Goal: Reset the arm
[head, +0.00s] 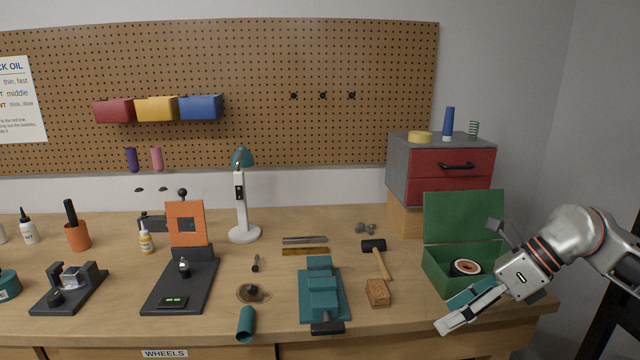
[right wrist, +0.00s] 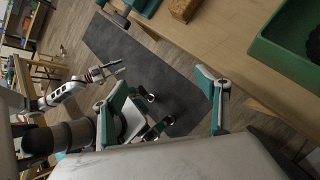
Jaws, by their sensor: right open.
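My right gripper (head: 446,314) is at the right front of the workbench in the head view. Its fingers point down and left, apart and with nothing between them. It is in front of the open green box (head: 437,268) and partly overlaps it in the picture. In the right wrist view the fingers (right wrist: 165,95) stand wide apart above the floor, past the bench edge. What looks like my left arm (right wrist: 68,90) shows small at the left of that view; its gripper (right wrist: 106,72) is too small to read. The head view does not show my left arm.
The workbench (head: 380,325) holds a teal vise (head: 322,292), a brown brush block (head: 377,293), a hammer (head: 376,252) and a lamp (head: 242,205). A red drawer cabinet (head: 450,170) stands behind the green box. A dark mat (right wrist: 150,75) lies on the floor before the bench.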

